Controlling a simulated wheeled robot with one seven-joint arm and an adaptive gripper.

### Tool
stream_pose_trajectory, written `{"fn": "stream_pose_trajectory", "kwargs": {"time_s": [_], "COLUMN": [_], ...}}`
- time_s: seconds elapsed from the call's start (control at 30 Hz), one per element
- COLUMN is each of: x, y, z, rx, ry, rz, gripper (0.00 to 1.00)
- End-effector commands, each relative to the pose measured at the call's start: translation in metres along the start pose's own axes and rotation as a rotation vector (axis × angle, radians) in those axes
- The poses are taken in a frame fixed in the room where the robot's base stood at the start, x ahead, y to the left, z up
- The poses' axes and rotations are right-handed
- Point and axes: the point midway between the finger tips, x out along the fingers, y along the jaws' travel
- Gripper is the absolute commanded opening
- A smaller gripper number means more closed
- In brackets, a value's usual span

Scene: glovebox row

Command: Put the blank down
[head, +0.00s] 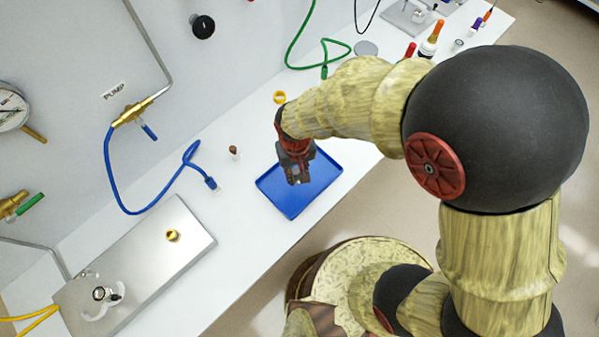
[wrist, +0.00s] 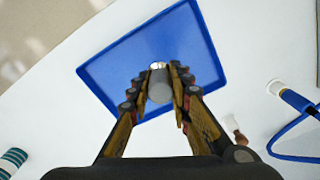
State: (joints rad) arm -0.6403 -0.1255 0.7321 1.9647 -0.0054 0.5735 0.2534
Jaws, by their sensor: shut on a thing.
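The blank (wrist: 160,84) is a small grey cylinder with a paler end. It sits between the fingertips of my gripper (wrist: 161,86) in the wrist view, and the fingers are shut on it. A blue tray (head: 272,183) lies on the white bench, and it also shows in the wrist view (wrist: 117,62). My gripper (head: 297,178) is over the tray in the head view. The blank is hard to make out in the head view. I cannot tell whether the blank touches the tray floor or hangs above it.
A small brown-topped item (head: 234,151) and a blue hose (head: 166,190) lie left of the tray. A yellow ring (head: 280,97) sits behind it. A metal plate (head: 150,255) with fittings is at the lower left. The tray is otherwise empty.

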Motion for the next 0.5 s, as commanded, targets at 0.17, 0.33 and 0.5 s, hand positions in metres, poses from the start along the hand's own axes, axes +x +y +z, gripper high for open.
{"fn": "stream_pose_trajectory", "kwargs": {"time_s": [0.17,0.33,0.5], "x": [0.021,0.028,0.048], "y": [0.01,0.013,0.016], "z": [-0.015,-0.021,-0.025], "rx": [0.001,0.0,0.0], "ry": [0.001,0.002,0.0], "rz": [0.0,-0.001,0.0], "gripper": [0.0,0.0,0.0]}}
